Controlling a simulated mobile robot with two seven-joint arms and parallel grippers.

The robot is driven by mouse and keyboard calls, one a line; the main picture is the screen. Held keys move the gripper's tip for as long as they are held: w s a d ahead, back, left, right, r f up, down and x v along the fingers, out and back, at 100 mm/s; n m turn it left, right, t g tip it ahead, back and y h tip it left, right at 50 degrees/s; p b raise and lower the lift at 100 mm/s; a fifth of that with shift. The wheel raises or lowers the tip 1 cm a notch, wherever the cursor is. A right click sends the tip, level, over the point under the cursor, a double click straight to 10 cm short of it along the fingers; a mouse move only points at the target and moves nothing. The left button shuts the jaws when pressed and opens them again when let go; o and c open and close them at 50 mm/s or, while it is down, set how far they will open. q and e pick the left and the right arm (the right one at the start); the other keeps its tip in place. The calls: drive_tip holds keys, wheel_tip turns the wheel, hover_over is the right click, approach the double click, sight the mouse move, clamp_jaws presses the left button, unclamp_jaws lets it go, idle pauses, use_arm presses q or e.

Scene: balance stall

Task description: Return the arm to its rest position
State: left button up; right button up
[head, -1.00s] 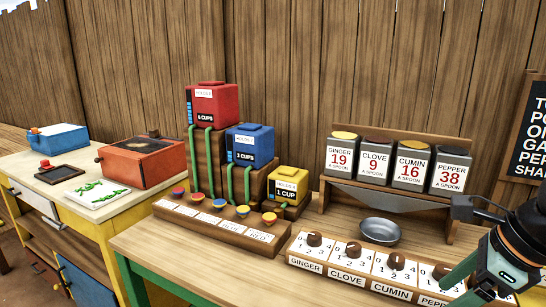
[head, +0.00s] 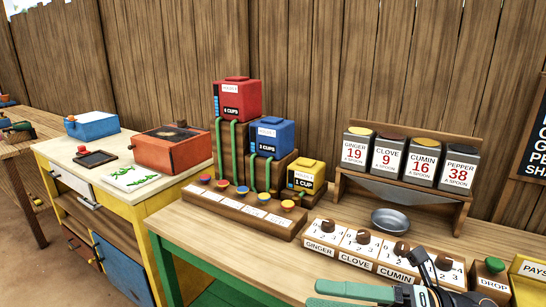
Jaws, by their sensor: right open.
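My right gripper (head: 338,296) is at the bottom edge of the head view, low in front of the dial row, with its green fingers pointing left. It is open, and nothing shows between its fingers. Part of it is cut off by the frame. Its dark wrist parts hide some of the spice dial row (head: 347,254), around the pepper dial. My left gripper is not in view.
The spice rack (head: 408,190) and metal bowl (head: 390,220) stand behind the dials. The green-knobbed drop box (head: 492,284) and a yellow box (head: 529,281) are at right. Stepped cup blocks (head: 254,170) stand left. Another bench (head: 145,195) is farther left.

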drive_tip(key=w+d+f+m+t+h+p, duration=0.1)
drive_tip(key=w+d+f+m+t+h, duration=0.15)
drive_tip(key=f+m+t, duration=0.4)
drive_tip(key=w+d+f+m+t+h+p, duration=0.15)
drive_tip(key=m+t+h, duration=0.25)
drive_tip(key=m, duration=0.6)
drive_tip(key=w+d+f+m+t+h, duration=0.3)
drive_tip(key=f+m+t, duration=0.15)
drive_tip(key=m, duration=0.45)
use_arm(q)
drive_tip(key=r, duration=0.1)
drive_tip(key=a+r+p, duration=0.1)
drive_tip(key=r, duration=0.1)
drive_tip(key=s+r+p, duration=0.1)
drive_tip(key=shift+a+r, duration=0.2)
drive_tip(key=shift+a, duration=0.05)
use_arm(e)
drive_tip(key=s+f+m+g+h, duration=0.3)
drive_tip(key=s+f, duration=0.5)
drive_tip(key=f, duration=0.3)
drive_tip(key=s+d+f+m+g+h, duration=0.1)
drive_tip(key=s+f+m+g+h, duration=0.3)
drive_tip(key=s+f+m, duration=0.4)
wheel_tip(320, 180, down, 4)
drive_tip(key=shift+s+d+g, duration=0.25)
drive_tip(key=shift+s+g, duration=0.2)
drive_tip(key=shift+g, duration=0.35)
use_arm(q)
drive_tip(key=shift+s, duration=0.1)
